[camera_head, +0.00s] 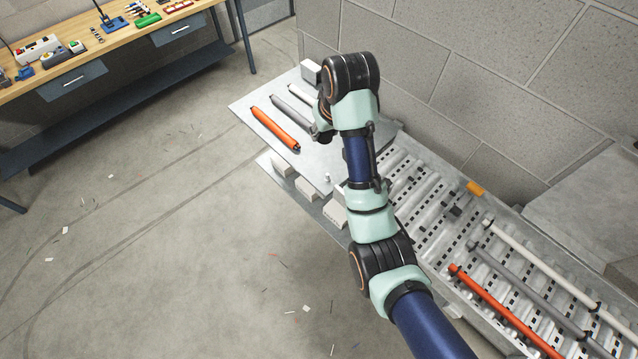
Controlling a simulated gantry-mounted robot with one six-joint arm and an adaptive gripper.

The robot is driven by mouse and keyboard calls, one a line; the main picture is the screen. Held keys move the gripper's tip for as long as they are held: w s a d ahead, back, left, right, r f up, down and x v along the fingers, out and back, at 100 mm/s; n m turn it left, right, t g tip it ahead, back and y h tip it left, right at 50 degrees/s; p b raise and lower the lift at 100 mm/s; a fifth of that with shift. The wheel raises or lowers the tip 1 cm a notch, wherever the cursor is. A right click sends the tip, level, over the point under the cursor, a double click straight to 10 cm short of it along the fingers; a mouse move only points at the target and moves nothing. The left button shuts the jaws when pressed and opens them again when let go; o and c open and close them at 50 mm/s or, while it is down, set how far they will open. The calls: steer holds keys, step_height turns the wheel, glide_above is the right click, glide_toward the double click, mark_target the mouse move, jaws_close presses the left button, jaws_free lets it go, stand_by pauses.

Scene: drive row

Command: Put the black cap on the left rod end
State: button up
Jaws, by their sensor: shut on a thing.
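My gripper is hidden behind my own arm, so its fingers and anything in them do not show. My arm's wrist is above the grey plate at the back. On that plate lie an orange rod (274,129) with dark ends, a grey rod (290,106) and a whitish rod (302,93), the last two partly hidden by my arm. On the slotted metal bed at right lie a red-orange rod (500,308), a grey rod (530,287) and a white rod (540,262). I cannot single out the black cap.
A small dark block (452,210) and an orange-yellow block (476,188) sit on the slotted bed (405,187). White blocks (335,213) stand below the front edge of the grey plate (250,98). A workbench (100,48) with tools stands at upper left. The floor between is mostly clear.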

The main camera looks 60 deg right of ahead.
mark_target(328, 174)
steer(key=shift+s+d+r, duration=0.15)
steer(key=shift+s+d, duration=0.25)
steer(key=shift+d, duration=0.2)
step_height(328, 174, down, 20)
steer(key=o, duration=1)
steer(key=v, duration=1.2)
